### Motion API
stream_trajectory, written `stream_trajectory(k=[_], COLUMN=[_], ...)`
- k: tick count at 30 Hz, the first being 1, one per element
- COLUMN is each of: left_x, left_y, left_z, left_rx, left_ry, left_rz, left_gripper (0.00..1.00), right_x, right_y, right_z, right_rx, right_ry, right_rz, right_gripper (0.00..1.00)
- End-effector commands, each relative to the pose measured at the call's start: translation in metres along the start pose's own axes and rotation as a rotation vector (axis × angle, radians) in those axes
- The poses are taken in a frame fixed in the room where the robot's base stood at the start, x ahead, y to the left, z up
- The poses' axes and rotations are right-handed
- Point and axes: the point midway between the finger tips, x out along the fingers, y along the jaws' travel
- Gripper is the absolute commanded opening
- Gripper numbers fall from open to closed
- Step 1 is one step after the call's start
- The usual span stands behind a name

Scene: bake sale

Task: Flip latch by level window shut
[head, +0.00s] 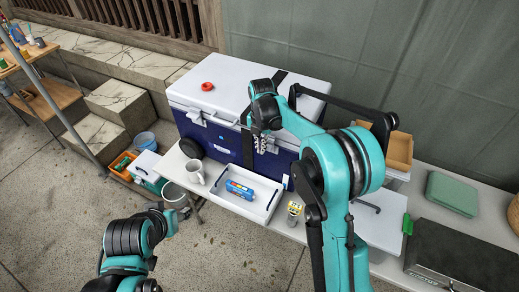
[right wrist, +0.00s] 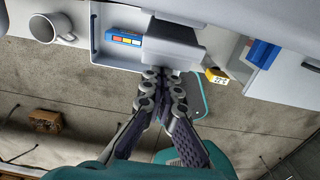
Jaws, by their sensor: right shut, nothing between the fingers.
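The cooler (head: 228,98) has a white lid and a dark blue body, and its lid is down. One pale latch (head: 194,117) shows on the left of its front. My right gripper (head: 263,143) is at the right part of the front, shut and empty, and hides much there. In the right wrist view, its closed fingertips (right wrist: 164,74) are at a grey block (right wrist: 171,44), perhaps the latch; I cannot tell whether they touch. The level window is not clearly seen. My left gripper (head: 172,216) is low at the left; its fingers are unclear.
A white tray (head: 262,217) with a blue device (head: 240,190) lies before the cooler. A white mug (head: 194,172) is to its left, a small yellow-labelled jar (head: 294,212) to its right. A red ring (head: 207,86) lies on the lid.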

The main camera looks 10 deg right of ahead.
Motion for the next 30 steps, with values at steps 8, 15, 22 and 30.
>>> stream_trajectory(k=[8,15,22,30], left_x=[0.000,-0.005,-0.009,-0.008], left_y=[0.000,0.000,0.000,0.000], left_z=[0.000,-0.004,-0.006,-0.006], left_rx=[0.000,0.000,0.000,0.000], left_ry=[0.000,0.000,0.000,0.000], left_rz=[0.000,0.000,0.000,0.000], left_gripper=[0.48,0.48,0.48,0.48], right_x=[0.000,-0.010,-0.016,-0.015], right_y=[0.000,0.000,0.000,0.001], right_z=[0.000,0.000,0.000,-0.001], right_rx=[0.001,0.001,0.001,0.001], right_ry=[-0.002,-0.003,-0.003,-0.003], right_rz=[-0.001,-0.001,-0.001,-0.001], right_gripper=[0.00,0.00,0.00,0.00])
